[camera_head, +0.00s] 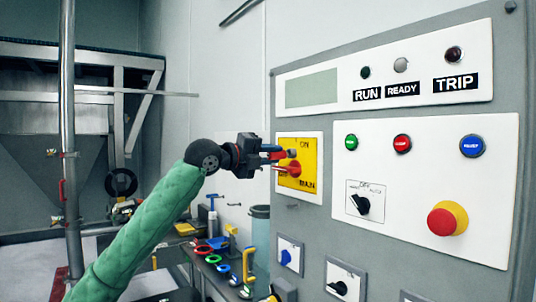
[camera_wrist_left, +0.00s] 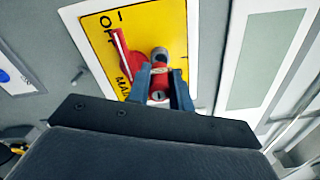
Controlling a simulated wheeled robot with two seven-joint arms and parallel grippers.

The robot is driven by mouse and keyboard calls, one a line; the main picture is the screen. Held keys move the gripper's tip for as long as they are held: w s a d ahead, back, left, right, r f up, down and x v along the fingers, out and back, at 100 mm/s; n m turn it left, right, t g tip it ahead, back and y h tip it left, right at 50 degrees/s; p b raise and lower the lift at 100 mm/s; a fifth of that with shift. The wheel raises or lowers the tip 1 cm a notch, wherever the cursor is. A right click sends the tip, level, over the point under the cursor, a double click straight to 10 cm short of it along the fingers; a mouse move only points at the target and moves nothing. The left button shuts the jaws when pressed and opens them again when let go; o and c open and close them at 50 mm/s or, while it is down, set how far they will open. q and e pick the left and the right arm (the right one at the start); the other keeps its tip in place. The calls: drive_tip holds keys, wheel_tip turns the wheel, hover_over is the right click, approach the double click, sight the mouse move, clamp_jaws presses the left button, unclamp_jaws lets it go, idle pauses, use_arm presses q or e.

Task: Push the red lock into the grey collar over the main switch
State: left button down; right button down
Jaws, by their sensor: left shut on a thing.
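My left gripper (camera_head: 275,154) comes in from the left, at the yellow main switch plate (camera_head: 312,158). Its blue-grey fingers are shut on the red lock (camera_wrist_left: 158,92), which is largely hidden by the fingers in the head view. In the left wrist view the grey collar (camera_wrist_left: 159,54) stands just beyond the lock, beside the red switch handle (camera_wrist_left: 124,55). The lock's far end is close to the collar; I cannot tell if they touch. The handle also shows in the head view (camera_head: 289,169), below the fingers. My right gripper cannot be made out.
The grey control panel (camera_head: 400,111) fills the right, with a red emergency button (camera_head: 447,218) and a blue knob (camera_head: 286,257) below the plate. A bench with coloured rings and a yellow tool (camera_head: 248,265) lies below my arm. A dark object (camera_head: 284,290) sits at the bottom edge.

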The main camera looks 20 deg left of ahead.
use_arm(q)
drive_tip(key=shift+w, duration=0.15)
drive_tip(key=shift+w+a+r, duration=0.1)
drive_tip(key=shift+r, duration=0.05)
drive_tip(key=shift+p, duration=0.3)
use_arm(e)
drive_tip(key=shift+w+r, duration=0.35)
idle(0.4)
use_arm(q)
drive_tip(key=shift+p, duration=0.4)
use_arm(e)
drive_tip(key=shift+s+r, duration=0.1)
drive_tip(key=shift+r, duration=0.1)
use_arm(q)
drive_tip(key=shift+p+x, duration=0.4)
drive_tip(key=shift+x, duration=0.45)
use_arm(e)
drive_tip(key=shift+r, duration=0.45)
idle(0.3)
